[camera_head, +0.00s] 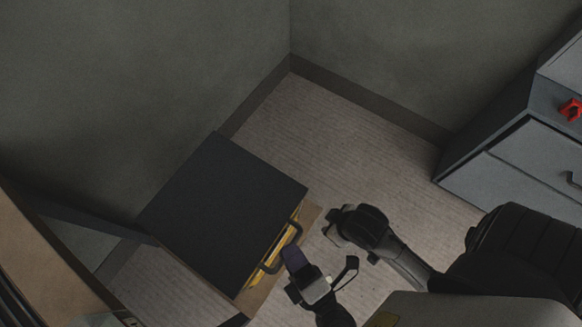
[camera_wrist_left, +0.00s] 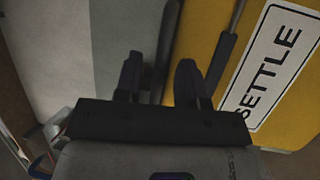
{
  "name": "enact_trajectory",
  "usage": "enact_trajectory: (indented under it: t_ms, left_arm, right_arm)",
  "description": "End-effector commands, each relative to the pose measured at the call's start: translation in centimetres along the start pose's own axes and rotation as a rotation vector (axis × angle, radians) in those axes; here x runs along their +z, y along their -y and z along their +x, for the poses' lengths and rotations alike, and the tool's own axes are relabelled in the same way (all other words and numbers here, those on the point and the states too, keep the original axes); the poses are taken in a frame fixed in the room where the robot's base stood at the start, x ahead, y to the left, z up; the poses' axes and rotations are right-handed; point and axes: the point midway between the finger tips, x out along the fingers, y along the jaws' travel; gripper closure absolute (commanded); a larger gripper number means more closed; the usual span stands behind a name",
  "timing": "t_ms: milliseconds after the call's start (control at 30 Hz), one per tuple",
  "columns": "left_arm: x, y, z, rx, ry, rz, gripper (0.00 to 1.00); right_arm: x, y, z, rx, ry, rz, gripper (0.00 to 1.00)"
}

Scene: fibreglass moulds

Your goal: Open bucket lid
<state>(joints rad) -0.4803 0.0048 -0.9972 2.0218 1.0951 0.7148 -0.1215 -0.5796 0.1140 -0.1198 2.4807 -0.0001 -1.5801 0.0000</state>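The bucket is a boxy yellow container (camera_head: 270,262) with a wide flat black lid (camera_head: 222,212), which looks closed in the head view. A dark handle (camera_head: 292,238) sticks out at its right side. In the left wrist view the yellow wall (camera_wrist_left: 210,30) carries a white label (camera_wrist_left: 279,63) reading "SETTLE". My left gripper (camera_head: 293,252) is beside the handle side. In the wrist view its two fingers (camera_wrist_left: 158,78) are apart, with a dark strip behind the gap; whether they touch it I cannot tell.
A grey cabinet (camera_head: 530,160) with a red part (camera_head: 571,110) stands at the right. Walls meet in a corner behind the bucket. A wooden panel (camera_head: 40,250) stands at the left. The floor (camera_head: 335,135) beyond the bucket is clear.

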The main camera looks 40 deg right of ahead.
Motion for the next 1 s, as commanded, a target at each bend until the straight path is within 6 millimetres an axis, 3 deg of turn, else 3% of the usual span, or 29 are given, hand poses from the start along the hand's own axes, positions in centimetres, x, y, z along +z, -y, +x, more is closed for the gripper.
enact_trajectory:
  t_ms: [200, 500, 867, 1000]
  left_arm:
    - [-0.02, -0.05, 1.06, 0.001, -0.001, -0.001, 0.63]
    - [-0.02, -0.06, 1.13, 0.001, 0.0, 0.0, 0.63]
    - [-0.02, -0.05, 1.1, 0.001, 0.0, 0.0, 0.98]
    - [-0.02, -0.05, 1.1, 0.001, 0.0, 0.0, 1.0]
  right_arm:
    - [0.09, -0.08, 0.21, 0.002, 0.001, -0.003, 0.57]
    - [0.14, -0.29, 0.22, 0.008, 0.002, -0.01, 0.57]
    - [0.14, -0.21, 0.23, 0.006, 0.002, -0.008, 0.57]
    - [0.12, -0.11, 0.23, 0.003, 0.002, -0.005, 0.57]
